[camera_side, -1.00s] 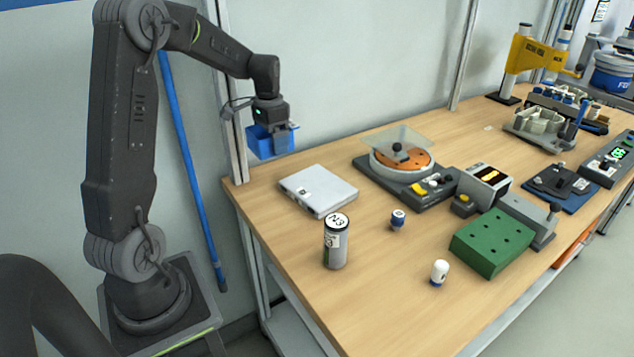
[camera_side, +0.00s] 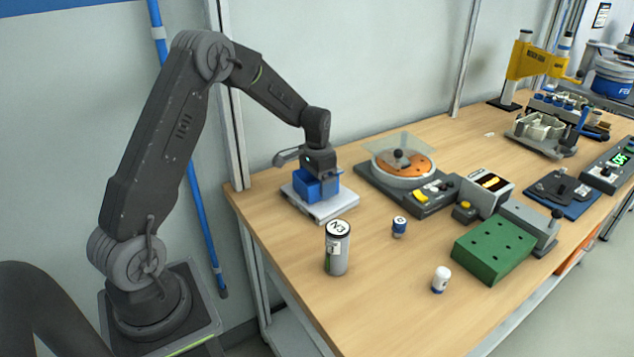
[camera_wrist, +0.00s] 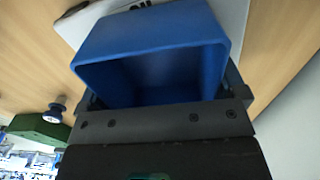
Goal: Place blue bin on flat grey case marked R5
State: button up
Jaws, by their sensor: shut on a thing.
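The blue bin (camera_side: 309,188) is upright in my gripper, over the flat grey case (camera_side: 330,206) near the left end of the table. My gripper (camera_side: 320,176) is shut on the bin. In the wrist view the empty bin (camera_wrist: 150,55) fills the middle, with the gripper (camera_wrist: 160,118) along its near side and part of the case (camera_wrist: 82,22) behind it. In the side view the bin looks on or just above the case; I cannot tell whether they touch. The case's marking is not readable.
A grey canister (camera_side: 337,250) stands in front of the case, with a small blue-and-white container (camera_side: 399,227) to its right. A round orange device with a clear cover (camera_side: 403,165) sits right of the case. A green block (camera_side: 494,247) is farther right.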

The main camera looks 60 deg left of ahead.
jog(key=shift+f, duration=0.2)
jog(key=o, duration=0.8)
jog(key=shift+f, duration=0.1)
notch_tip(320, 180, up, 11)
jog(key=s+d+r+t, duration=0.1)
jog(key=s+d+r, duration=0.3)
jog(key=d+r, duration=0.3)
jog(key=s+d+t, duration=0.1)
jog(key=s+d, duration=0.3)
jog(key=s, duration=0.2)
jog(key=s+d+r+t, duration=0.1)
jog(key=s+d+t, duration=0.1)
jog(key=s+d, duration=0.3)
jog(key=s+d+r+t, duration=0.1)
jog(key=s+d, duration=0.4)
jog(key=s, duration=0.4)
jog(key=shift+r+t, duration=0.2)
jog(key=shift+t, duration=0.1)
